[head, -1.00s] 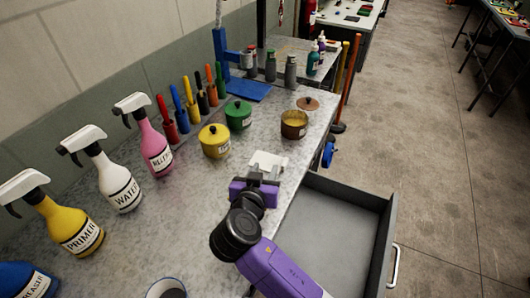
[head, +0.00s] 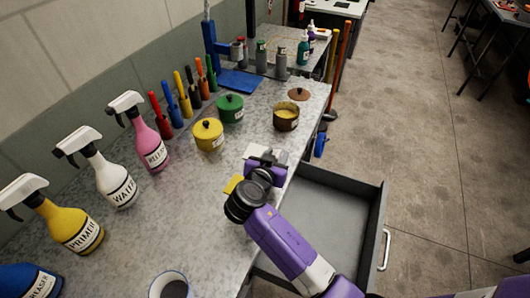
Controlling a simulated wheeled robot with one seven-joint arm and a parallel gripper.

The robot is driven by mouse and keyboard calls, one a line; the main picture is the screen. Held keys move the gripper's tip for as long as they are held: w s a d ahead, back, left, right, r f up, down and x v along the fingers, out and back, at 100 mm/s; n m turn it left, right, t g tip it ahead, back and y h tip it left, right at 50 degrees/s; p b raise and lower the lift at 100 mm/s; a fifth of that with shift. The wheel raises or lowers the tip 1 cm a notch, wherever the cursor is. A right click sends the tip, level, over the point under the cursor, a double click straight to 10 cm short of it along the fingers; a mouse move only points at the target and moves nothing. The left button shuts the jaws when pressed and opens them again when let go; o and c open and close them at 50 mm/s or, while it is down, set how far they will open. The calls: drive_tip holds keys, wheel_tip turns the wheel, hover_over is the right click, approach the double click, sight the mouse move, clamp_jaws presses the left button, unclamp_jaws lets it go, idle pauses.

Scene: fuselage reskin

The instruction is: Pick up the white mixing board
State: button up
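The white mixing board (head: 254,150) lies near the right edge of the grey workbench. Only a small pale strip of it shows past my gripper. My purple and black gripper (head: 266,159) is over the board's near side and hides most of it. The fingertips are small and partly hidden by the wrist, so I cannot tell whether they are open or shut, or whether they touch the board.
An open grey drawer (head: 335,222) juts from the bench below my arm. A yellow pot (head: 208,134), a green pot (head: 230,108) and an open brown pot (head: 286,117) stand beyond. Spray bottles (head: 105,170) line the left; a cup (head: 170,286) stands in front.

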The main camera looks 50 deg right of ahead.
clamp_jaws()
idle(0.4)
